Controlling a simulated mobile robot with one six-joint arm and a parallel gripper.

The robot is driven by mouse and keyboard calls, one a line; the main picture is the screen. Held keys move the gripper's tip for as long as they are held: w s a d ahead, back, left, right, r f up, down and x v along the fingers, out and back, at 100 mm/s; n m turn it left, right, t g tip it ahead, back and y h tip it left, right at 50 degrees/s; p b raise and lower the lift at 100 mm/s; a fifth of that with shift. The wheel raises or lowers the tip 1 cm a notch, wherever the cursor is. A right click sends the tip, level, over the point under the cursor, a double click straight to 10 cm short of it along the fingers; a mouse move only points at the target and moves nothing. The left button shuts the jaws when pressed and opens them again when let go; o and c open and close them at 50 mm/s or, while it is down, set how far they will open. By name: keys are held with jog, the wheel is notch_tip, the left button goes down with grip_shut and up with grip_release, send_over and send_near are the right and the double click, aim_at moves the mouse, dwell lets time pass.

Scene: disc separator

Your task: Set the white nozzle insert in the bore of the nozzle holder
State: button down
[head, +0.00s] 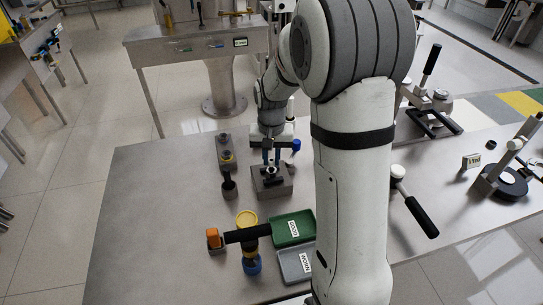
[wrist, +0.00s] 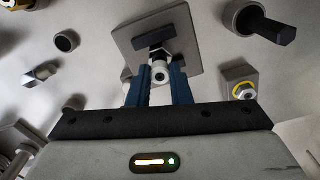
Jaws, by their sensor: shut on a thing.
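In the head view my gripper (head: 271,158) points down over a grey block (head: 284,190) with a black part (head: 270,181) on top. In the wrist view a shiny steel piece (wrist: 157,49), apparently the nozzle holder, shows just beyond the insert, on the block (wrist: 185,52). The insert overlaps it there. The bore is hidden, so I cannot tell whether the insert is in it, touching or just above.
A dark post (head: 229,186) and a grey stand (head: 226,152) are left of the block. A black-handled tool (head: 420,216) lies at right. The table's left part is clear.

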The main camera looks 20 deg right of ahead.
jog(key=shift+f, duration=0.4)
jog(key=shift+f+b, duration=0.4)
jog(key=shift+b, duration=0.1)
jog(key=c, duration=1.2)
grip_release()
jog(key=shift+r, duration=0.1)
jog(key=shift+c, duration=0.2)
jog(key=shift+r, duration=0.1)
notch_tip(320, 180, up, 8)
jog(key=shift+f, duration=0.2)
notch_tip(320, 180, up, 4)
jog(key=p, duration=0.2)
jog(key=shift+p, duration=0.3)
